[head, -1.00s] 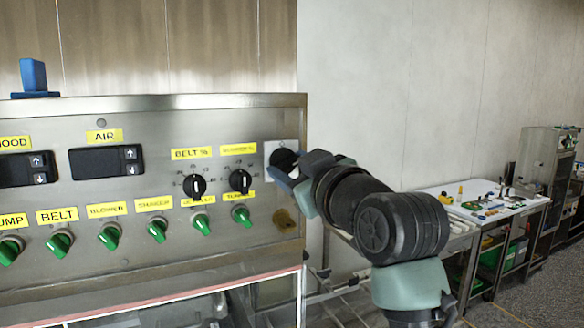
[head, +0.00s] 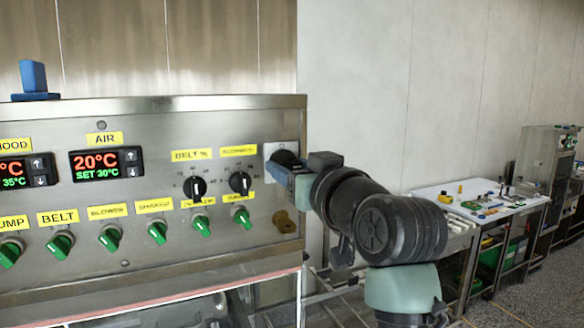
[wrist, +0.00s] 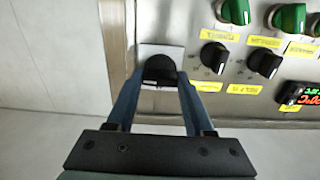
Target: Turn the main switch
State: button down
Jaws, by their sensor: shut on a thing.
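The main switch is a black rotary knob (head: 285,157) on a pale square plate (head: 270,150) at the right end of the steel control panel (head: 150,122). In the wrist view the knob (wrist: 159,68) sits between the tips of my two blue fingers. My gripper (wrist: 157,82) is shut on the knob, one finger on each side. In the head view my gripper (head: 284,172) hides part of the knob and plate. The AIR display (head: 107,163) is lit and reads 20°C, set 30°C; the HOOD display (head: 25,171) is lit too.
Several green knobs (head: 158,231) line the panel's lower row, with two black dials (head: 195,187) above them. A brass-coloured part (head: 284,222) sticks out below the main switch. A white-topped table (head: 480,203) with small items stands to the right.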

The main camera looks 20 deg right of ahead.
jog(key=shift+c, duration=1.4)
grip_release()
jog(key=s+b, duration=0.6)
jog(key=s, duration=0.7)
jog(key=shift+d, duration=0.25)
jog(key=a+r+t+b, duration=0.15)
jog(key=a+t, duration=0.25)
jog(key=a, duration=0.7)
jog(key=s+a+r+t, duration=0.3)
jog(key=s+a+t, duration=0.2)
jog(key=s+a, duration=0.3)
jog(key=shift+a+r+h, duration=0.25)
jog(key=shift+h, duration=0.05)
